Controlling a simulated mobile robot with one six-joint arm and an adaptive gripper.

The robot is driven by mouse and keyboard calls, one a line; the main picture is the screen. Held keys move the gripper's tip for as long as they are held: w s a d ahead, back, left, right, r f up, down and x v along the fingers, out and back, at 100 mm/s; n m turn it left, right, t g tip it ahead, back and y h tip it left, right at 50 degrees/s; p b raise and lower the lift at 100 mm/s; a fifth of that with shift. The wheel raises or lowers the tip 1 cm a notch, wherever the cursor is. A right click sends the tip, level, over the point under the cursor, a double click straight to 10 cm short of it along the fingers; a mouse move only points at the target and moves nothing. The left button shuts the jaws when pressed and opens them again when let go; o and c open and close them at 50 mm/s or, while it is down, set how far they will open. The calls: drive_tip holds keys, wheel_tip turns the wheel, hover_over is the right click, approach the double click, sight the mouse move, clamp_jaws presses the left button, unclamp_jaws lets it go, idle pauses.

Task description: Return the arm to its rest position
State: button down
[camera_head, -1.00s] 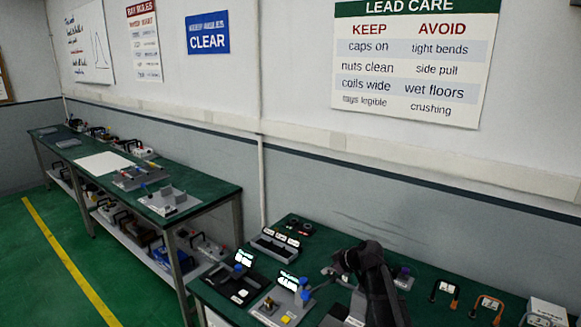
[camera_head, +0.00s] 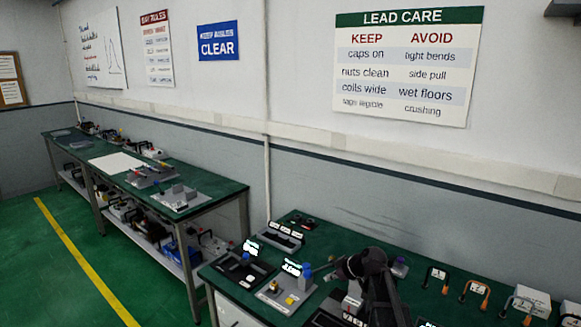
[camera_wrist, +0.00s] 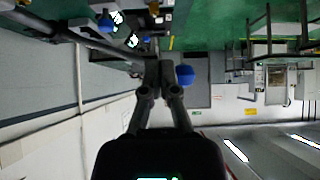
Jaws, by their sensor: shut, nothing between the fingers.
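My arm (camera_head: 376,290) is folded and dark, in front of the near green bench in the head view. My gripper (camera_head: 338,268) points left there, just right of a blue knob (camera_head: 306,271) on a grey instrument. In the wrist view my gripper (camera_wrist: 162,72) has its fingers together with nothing held. A blue round knob (camera_wrist: 185,75) shows right beside the fingertips in that view; whether they touch cannot be told.
The near bench (camera_head: 440,307) carries lit instruments (camera_head: 245,268), a black-slotted holder (camera_head: 280,237) and orange and black leads (camera_head: 475,292) at right. A second bench (camera_head: 218,190) runs along the wall at left. Green floor (camera_head: 60,280) with a yellow line is open at left.

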drive_tip(key=s+d+f+m+g+h, duration=0.1)
drive_tip(key=s+f+m+h, duration=0.1)
drive_tip(key=s, duration=0.6)
drive_tip(key=s+d+f+m+g+h, duration=0.1)
drive_tip(key=s+f+m+g+h, duration=0.1)
drive_tip(key=s+m, duration=0.3)
drive_tip(key=s+d+f+m+g+h, duration=0.2)
drive_tip(key=s+m+h, duration=0.1)
drive_tip(key=s, duration=0.7)
drive_tip(key=shift+s+m+b, duration=0.3)
drive_tip(key=shift+s, duration=0.05)
